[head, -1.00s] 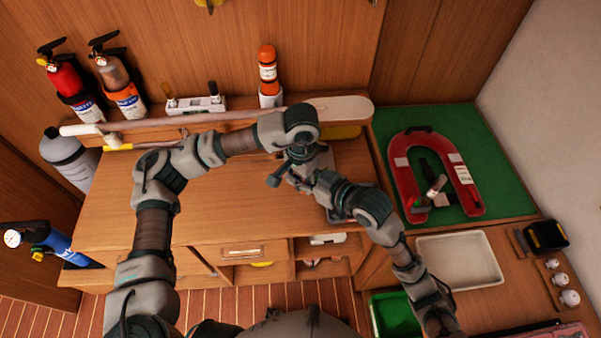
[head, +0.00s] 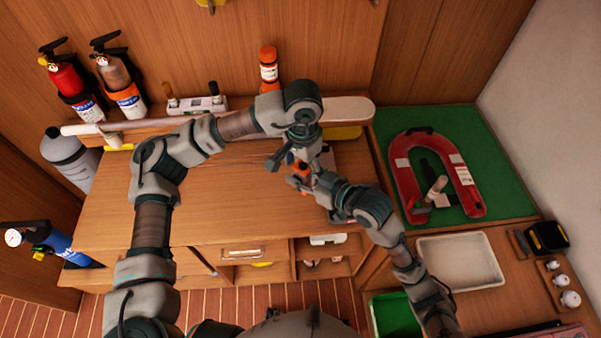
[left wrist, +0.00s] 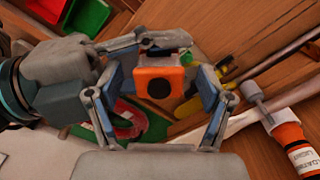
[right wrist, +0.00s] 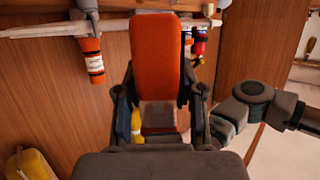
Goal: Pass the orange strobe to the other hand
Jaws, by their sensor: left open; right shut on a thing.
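The orange strobe (head: 301,169) shows as a small patch between my two grippers above the wooden counter. My right gripper (right wrist: 160,112) is shut on the strobe, which stands up between its fingers in the right wrist view (right wrist: 157,50). My left gripper (left wrist: 160,112) is open, with one finger on each side of the strobe's end (left wrist: 160,82) in the left wrist view. A clear gap shows beside at least one finger. In the head view the arms hide most of both grippers and of the strobe.
Fire extinguishers (head: 68,82) stand at the back left. A red horseshoe buoy (head: 403,180) lies on a green mat at right. The counter's left part is clear.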

